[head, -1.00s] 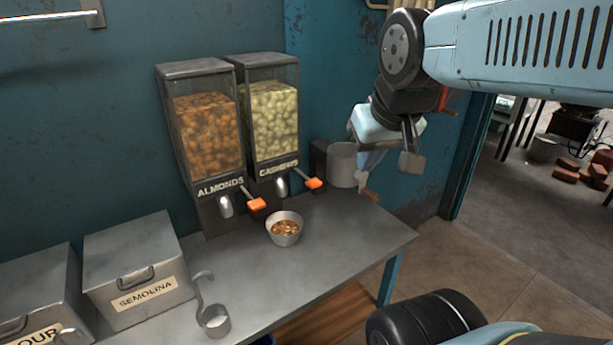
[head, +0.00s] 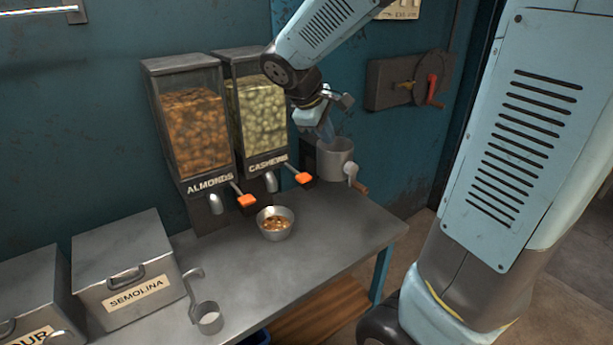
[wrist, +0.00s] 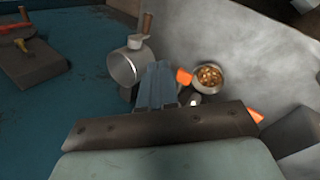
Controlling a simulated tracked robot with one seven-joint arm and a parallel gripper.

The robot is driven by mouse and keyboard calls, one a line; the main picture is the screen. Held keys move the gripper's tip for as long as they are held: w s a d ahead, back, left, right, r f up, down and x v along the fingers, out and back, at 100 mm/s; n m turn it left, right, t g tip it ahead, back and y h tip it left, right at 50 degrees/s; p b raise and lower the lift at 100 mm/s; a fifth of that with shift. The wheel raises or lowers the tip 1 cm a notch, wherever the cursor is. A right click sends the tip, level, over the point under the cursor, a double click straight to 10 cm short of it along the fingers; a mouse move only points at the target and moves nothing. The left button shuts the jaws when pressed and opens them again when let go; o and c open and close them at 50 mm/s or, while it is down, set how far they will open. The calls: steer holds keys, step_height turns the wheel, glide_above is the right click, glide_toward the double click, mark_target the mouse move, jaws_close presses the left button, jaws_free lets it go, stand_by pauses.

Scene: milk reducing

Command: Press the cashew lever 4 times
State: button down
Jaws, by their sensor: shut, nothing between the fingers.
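The cashew dispenser (head: 258,112), full of pale nuts, stands against the wall. Its orange-tipped cashew lever (head: 303,178) sticks out at the lower front; the orange tip also shows in the wrist view (wrist: 183,76). My gripper (head: 327,133) is shut and empty, pointing down, above and a little right of the lever, apart from it. In the wrist view its closed blue-grey fingers (wrist: 158,72) appear just left of the orange tip. A metal bowl (head: 264,229) with brown nuts sits on the table (head: 330,240) in front of the dispensers; it also shows in the wrist view (wrist: 209,88).
A metal grinder with a crank (head: 336,160) stands right of the cashew lever, below my gripper. The almond dispenser (head: 192,130) with its orange lever (head: 247,201) is at the left. A semolina box (head: 125,265) and a ladle (head: 208,320) are farther left. The table's front right is clear.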

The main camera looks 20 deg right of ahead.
mark_target(302, 177)
steer(key=w+a+f+n+h, duration=0.1)
steer(key=w+f+n, duration=0.1)
steer(key=w, duration=0.3)
steer(key=w+a+f+n+t+h, duration=0.1)
steer(key=w+a+f+n, duration=0.1)
steer(key=w+n, duration=0.1)
steer(key=shift+w+f+h, duration=0.15)
steer(key=shift+w+h, duration=0.25)
steer(key=shift+w, duration=0.45)
steer(key=shift+a, duration=0.1)
steer(key=shift+f, duration=4.4)
steer(key=shift+s+f, duration=0.1)
steer(key=shift+f, duration=0.05)
steer(key=shift+s+f, duration=0.1)
steer(key=shift+f, duration=0.15)
